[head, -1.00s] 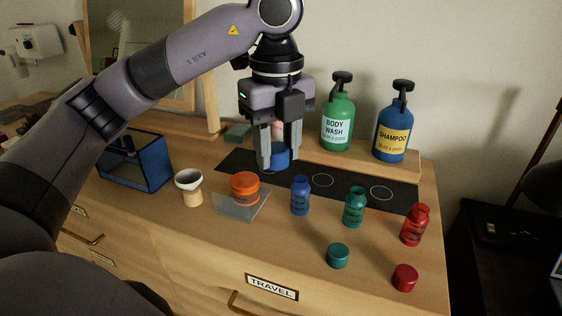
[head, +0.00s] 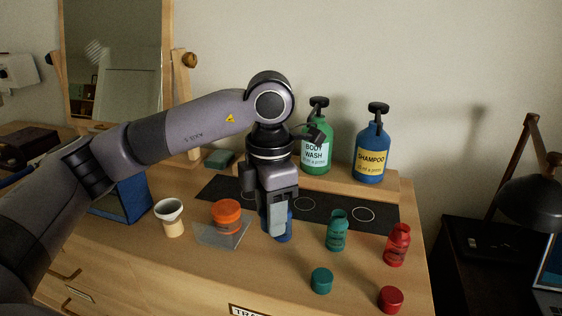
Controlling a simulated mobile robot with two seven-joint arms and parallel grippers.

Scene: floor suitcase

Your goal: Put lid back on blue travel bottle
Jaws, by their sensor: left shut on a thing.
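My left gripper (head: 276,230) points down at the blue travel bottle (head: 287,231), which stands on the dresser top. Its fingers cover most of the bottle, so only a strip of blue shows at their right side. The gripper is shut on the blue lid, which the fingers hide. I cannot tell whether the lid touches the bottle's neck or how well it lines up. My right gripper is not in view.
The open teal bottle (head: 337,231) and red bottle (head: 398,245) stand to the right, with the teal lid (head: 321,280) and red lid (head: 391,299) in front. An orange jar (head: 227,216) and white-topped cup (head: 171,217) are left. Body wash (head: 316,140) and shampoo (head: 371,150) stand behind.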

